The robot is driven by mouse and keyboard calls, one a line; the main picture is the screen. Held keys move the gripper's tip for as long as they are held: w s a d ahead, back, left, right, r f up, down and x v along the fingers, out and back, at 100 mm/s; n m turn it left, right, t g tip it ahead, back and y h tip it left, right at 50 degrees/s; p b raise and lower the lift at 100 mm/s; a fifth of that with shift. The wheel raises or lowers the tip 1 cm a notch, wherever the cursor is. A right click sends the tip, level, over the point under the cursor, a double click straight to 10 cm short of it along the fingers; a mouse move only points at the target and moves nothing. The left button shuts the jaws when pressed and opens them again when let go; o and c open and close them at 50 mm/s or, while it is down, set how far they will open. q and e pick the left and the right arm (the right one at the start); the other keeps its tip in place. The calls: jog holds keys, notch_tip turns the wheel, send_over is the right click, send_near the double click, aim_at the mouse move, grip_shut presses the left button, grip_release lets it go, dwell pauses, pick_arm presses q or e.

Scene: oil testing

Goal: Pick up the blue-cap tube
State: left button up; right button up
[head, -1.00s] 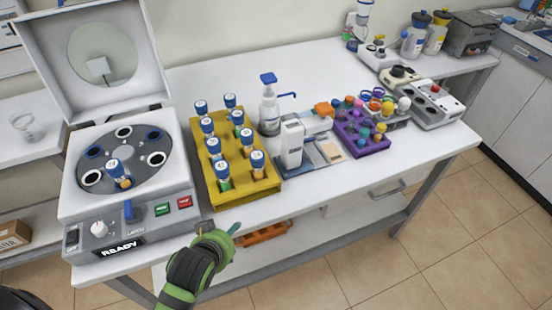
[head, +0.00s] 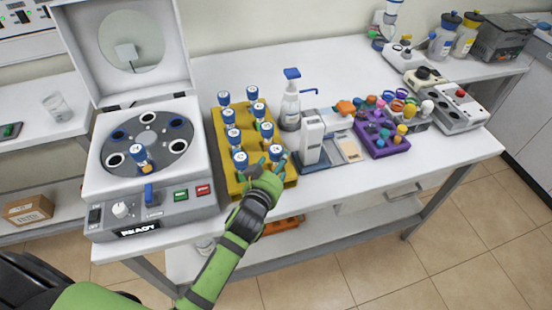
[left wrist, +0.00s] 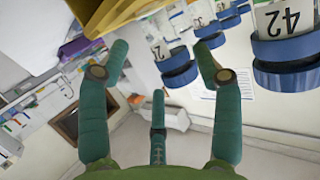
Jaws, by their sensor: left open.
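Several blue-cap tubes stand in a yellow rack (head: 222,150), with one (head: 240,159) at its front left. Another blue-cap tube (head: 277,153) is at the front right corner. My left gripper (head: 270,167) is at the rack's front edge, just in front of that corner tube, and is open and empty. A tube labelled 42 (left wrist: 288,25) is outside the fingers at right. My right gripper is out of view.
An open centrifuge (head: 150,204) holding one blue-cap tube (head: 140,153) stands left of the rack. A pump bottle (head: 290,108) and white device (head: 312,137) stand close on the right. A purple rack (head: 385,147) is further right.

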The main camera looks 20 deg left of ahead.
aim_at(277, 160)
pick_arm(q)
jog(key=x, duration=0.4)
jog(key=shift+w+a+r+p, duration=0.1)
jog(key=shift+a+r+p, duration=0.1)
jog(key=shift+p, duration=0.2)
jog(key=c, duration=1.2)
jog(key=shift+r, duration=0.1)
